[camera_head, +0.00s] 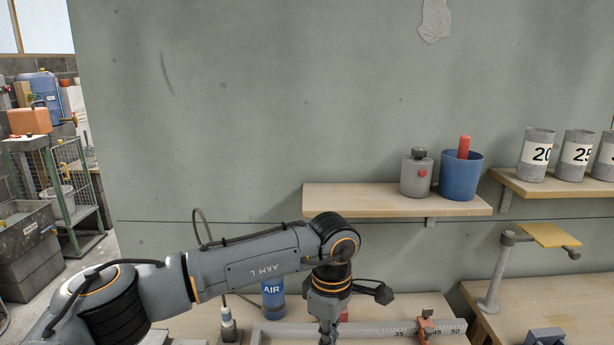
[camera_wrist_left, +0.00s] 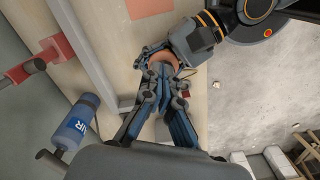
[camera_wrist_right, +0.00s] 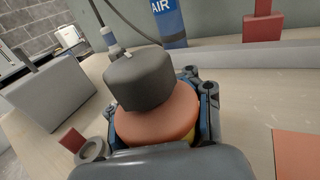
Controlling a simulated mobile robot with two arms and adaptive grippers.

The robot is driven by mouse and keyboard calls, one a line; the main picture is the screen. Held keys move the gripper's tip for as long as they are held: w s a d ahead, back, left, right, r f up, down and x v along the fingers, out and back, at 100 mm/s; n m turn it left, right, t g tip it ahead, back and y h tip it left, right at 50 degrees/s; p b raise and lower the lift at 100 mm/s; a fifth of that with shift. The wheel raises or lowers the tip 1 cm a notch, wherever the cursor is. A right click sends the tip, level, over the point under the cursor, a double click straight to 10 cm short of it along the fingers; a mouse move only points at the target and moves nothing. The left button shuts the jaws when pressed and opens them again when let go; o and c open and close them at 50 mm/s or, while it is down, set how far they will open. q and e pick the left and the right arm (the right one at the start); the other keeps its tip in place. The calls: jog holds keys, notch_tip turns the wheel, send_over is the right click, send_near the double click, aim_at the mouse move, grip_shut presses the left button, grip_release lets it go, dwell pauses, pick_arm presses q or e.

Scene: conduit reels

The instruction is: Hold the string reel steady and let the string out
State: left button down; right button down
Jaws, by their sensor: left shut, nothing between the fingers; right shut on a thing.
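The salmon-coloured reel (camera_wrist_right: 158,122) sits between the fingers of my right gripper (camera_wrist_right: 160,105), which is shut on it. In the left wrist view the reel (camera_wrist_left: 161,57) shows partly behind the fingers, with my right arm coming in from the upper right. My left gripper (camera_wrist_left: 158,76) is shut and empty, its tips close to the reel; I cannot tell whether they touch it. A dark grey cylindrical piece (camera_wrist_right: 140,78) stands over the reel in the right wrist view; I cannot tell what it belongs to. The string is not clearly visible. The head view hides the reel.
A numbered rail (camera_head: 375,330) runs along the back of the bench. A blue AIR bottle (camera_head: 273,299) stands near it. A red stand (camera_wrist_right: 262,25) and a salmon square (camera_wrist_right: 298,153) are close by. A grey block (camera_wrist_right: 48,98) stands at left.

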pick_arm(q)
notch_tip(320, 180, down, 6)
jog(key=s+a+m, duration=0.2)
jog(key=m, duration=0.4)
jog(key=shift+s+a, duration=0.15)
jog(key=shift+s, duration=0.25)
jog(key=shift+w+a, duration=0.1)
jog(key=shift+w, duration=0.3)
dwell(0.9)
jog(key=shift+s, duration=0.1)
jog(key=r, duration=0.6)
jog(key=shift+s+d, duration=0.25)
jog(key=shift+s, duration=0.1)
